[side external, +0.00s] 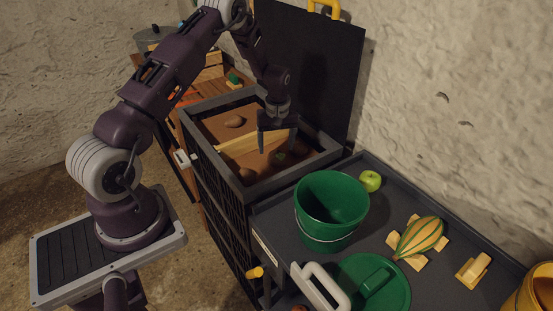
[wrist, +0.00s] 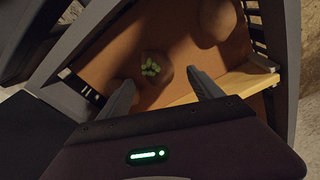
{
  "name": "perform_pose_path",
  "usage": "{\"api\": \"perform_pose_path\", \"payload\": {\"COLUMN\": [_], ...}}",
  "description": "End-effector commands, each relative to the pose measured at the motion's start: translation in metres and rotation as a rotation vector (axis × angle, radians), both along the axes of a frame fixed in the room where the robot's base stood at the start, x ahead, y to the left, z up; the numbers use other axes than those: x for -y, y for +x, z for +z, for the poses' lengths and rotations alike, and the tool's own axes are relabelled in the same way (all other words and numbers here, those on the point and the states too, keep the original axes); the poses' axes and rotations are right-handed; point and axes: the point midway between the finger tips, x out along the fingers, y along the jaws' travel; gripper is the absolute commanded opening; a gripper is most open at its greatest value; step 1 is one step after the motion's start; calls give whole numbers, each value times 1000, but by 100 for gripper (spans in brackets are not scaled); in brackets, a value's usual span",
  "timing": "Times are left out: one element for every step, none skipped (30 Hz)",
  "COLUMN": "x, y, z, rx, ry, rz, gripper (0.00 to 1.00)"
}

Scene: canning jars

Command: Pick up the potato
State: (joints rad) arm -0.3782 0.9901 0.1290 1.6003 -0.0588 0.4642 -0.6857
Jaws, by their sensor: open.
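Several brown, potato-like lumps lie in the dark crate (side external: 219,183) with a brown floor. One potato (side external: 234,121) is in the far compartment, behind a wooden divider (side external: 245,141). Another (side external: 247,176) lies in the near compartment, by the crate wall. A brown lump with green sprouts (side external: 280,158) lies in the near compartment below my gripper (side external: 278,146). In the wrist view this sprouted lump (wrist: 153,72) is just beyond and between my open, empty fingertips (wrist: 161,78). A plain potato (wrist: 219,20) shows at the top right there.
The crate's dark lid (side external: 310,65) stands raised behind it. A green bucket (side external: 331,208) stands close to the crate's right on a dark bench (side external: 380,170). A green apple (side external: 370,181), a striped squash (side external: 420,236) and a green lid (side external: 378,285) are also there.

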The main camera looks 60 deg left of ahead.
Motion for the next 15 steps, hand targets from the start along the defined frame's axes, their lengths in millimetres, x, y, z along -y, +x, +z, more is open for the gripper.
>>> {"api": "perform_pose_path", "payload": {"x": [0,0,0,0,-1,-2,-2,-2,-2,-2,-2,-2,-2,-2,-2], "y": [-1,0,1,1,1,2,2,3,3,3,3,3,3,3,3], "z": [-9,-15,-24,-29,-35,-40,-43,-45,-47,-47,-47,-47,-47,-47,-46], "rx": [-4,-4,-4,-3,-4,-3,-2,-2,-1,-1,0,0,-1,-1,-1], "ry": [-2,-2,-2,-1,-2,-2,-1,-1,-1,-1,-1,-1,-1,-1,-1], "rz": [-1,-1,-1,-1,-1,-1,-1,-1,-2,-2,-2,-2,-2,-2,-2], "gripper": [75,75,75,75,75,75,75,75,75,75,75,75,75,75,71]}}
